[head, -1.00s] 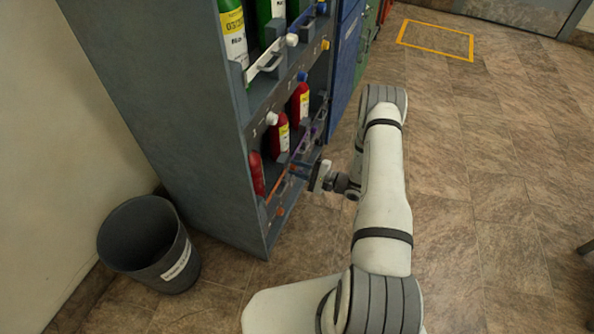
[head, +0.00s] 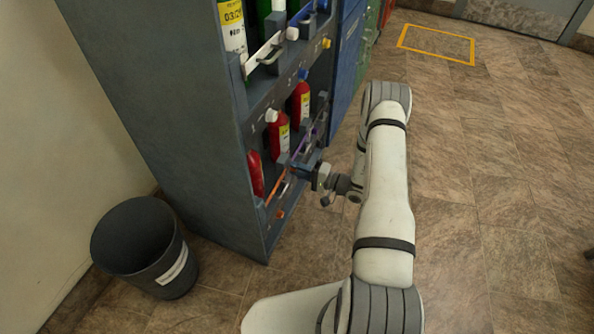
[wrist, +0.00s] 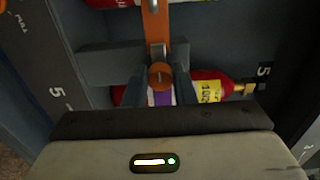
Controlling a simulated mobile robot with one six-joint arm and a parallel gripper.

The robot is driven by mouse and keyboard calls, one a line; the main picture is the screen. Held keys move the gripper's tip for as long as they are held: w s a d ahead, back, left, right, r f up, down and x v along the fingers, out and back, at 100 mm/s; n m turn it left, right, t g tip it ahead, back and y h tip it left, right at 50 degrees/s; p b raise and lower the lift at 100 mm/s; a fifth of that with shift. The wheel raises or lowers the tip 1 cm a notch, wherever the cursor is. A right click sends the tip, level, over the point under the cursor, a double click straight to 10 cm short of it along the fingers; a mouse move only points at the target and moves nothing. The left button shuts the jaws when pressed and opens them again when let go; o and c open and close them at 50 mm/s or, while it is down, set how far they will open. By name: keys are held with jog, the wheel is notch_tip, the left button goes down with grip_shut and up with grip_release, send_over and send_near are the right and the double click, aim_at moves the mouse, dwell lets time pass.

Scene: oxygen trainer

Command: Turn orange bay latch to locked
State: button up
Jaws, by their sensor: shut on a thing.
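The orange latch shows in the wrist view as a round orange knob (wrist: 160,76) with a slot mark. It lies at the end of an orange bar (wrist: 154,22) that has a metal strip along it. My gripper (wrist: 160,80) is shut on the knob, one dark finger on each side. In the head view my gripper (head: 305,174) is against the lower shelf front, and its fingertips and the knob are hard to make out. The orange bar (head: 273,190) shows there in front of a red bottle (head: 255,173). I cannot read a locked mark.
More red bottles (head: 278,133) stand in the grey cabinet (head: 195,130), with green bottles above. A dark bin (head: 145,245) stands left of the cabinet. Floor at the right is clear.

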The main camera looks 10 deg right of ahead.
jog(key=shift+w+d, duration=0.15)
jog(key=o, duration=1)
jog(key=p+v, duration=0.1)
jog(key=v, duration=0.6)
jog(key=shift+s+d, duration=0.2)
jog(key=shift+s, duration=0.15)
jog(key=shift+p, duration=0.3)
